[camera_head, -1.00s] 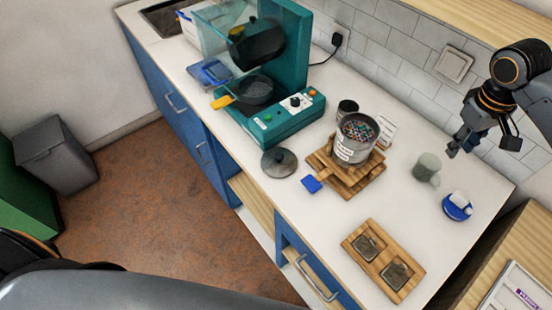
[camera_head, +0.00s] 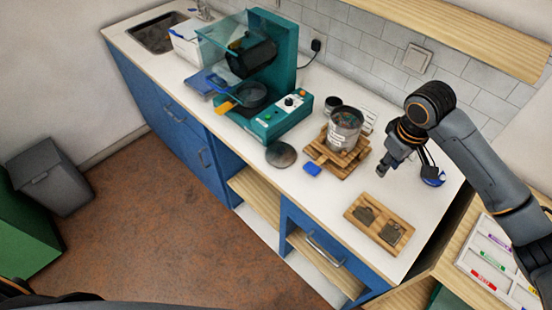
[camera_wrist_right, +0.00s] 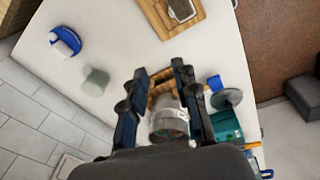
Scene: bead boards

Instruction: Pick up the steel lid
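The steel lid (camera_head: 281,155) is a round, dark grey disc lying on the white counter, left of the wooden trivet (camera_head: 325,158) and in front of the teal machine. In the right wrist view the lid (camera_wrist_right: 227,98) shows right of my fingers, with a small knob on top. My right gripper (camera_head: 383,170) is above the counter, well to the right of the lid, pointing down. In the right wrist view its two fingers (camera_wrist_right: 161,70) are apart, with nothing held between them. A steel pot of coloured beads (camera_head: 344,130) stands on the trivet. My left gripper is not in view.
The teal machine (camera_head: 272,118) with a black pan stands behind the lid. A small blue pad (camera_head: 312,169) lies beside the trivet. A wooden board with two dark squares (camera_head: 362,230) lies near the front edge. A pale mug (camera_wrist_right: 95,80) and blue dish (camera_wrist_right: 66,40) are right of the pot.

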